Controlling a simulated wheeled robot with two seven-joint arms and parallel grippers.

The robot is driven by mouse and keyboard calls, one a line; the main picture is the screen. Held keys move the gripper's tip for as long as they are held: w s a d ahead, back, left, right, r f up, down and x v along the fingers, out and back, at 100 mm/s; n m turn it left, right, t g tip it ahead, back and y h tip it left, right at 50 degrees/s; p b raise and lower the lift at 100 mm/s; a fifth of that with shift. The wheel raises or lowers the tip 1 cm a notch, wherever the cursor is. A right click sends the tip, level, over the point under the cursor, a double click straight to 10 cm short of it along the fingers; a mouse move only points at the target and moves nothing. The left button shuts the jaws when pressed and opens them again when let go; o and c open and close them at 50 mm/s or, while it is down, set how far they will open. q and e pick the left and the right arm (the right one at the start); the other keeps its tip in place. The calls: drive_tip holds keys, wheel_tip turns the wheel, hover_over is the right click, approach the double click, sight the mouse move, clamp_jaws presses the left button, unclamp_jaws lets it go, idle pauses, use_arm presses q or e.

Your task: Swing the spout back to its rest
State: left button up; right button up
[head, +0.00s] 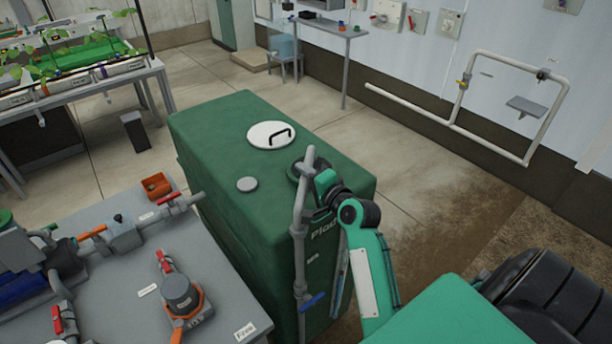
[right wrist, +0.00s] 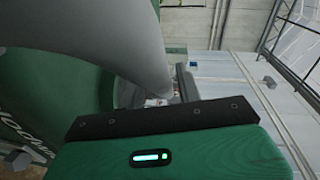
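The spout is a grey pipe (head: 301,225) standing upright at the near right edge of the green tank (head: 215,145), with a blue lever (head: 313,302) low on it. My right gripper (head: 318,187) is at the upper part of the pipe, right beside it. In the right wrist view the pipe (right wrist: 135,45) runs close past the camera down to the gripper, and one dark finger (right wrist: 187,84) shows just right of it. The other finger is hidden, so I cannot tell whether the fingers grip the pipe. My left gripper is not in view.
The tank top carries a white lid (head: 271,134) with a black handle and a small grey cap (head: 247,184). A grey bench (head: 225,290) with pipes and valves stands at the near left. White wall piping (head: 440,120) is at the right. Floor behind the tank is clear.

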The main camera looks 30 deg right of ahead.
clamp_jaws()
drive_tip(key=w+a+n+g+y+b, duration=0.1)
drive_tip(key=a+n+y+b, duration=0.1)
drive_tip(key=y, duration=0.1)
drive_tip(key=w+a+n+g+y+b, duration=0.1)
drive_tip(key=a+n+y+b, duration=0.1)
drive_tip(key=y, duration=0.1)
drive_tip(key=w+a+n+g+y+b, duration=0.1)
drive_tip(key=a+n+y, duration=0.1)
drive_tip(key=shift+a+f+n+y+b, duration=0.1)
drive_tip(key=shift+f+n+y+b, duration=0.2)
drive_tip(key=shift+y+b, duration=0.1)
drive_tip(key=a+n+g+y+b, duration=0.3)
drive_tip(key=shift+a+r, duration=0.15)
drive_tip(key=shift+r, duration=0.05)
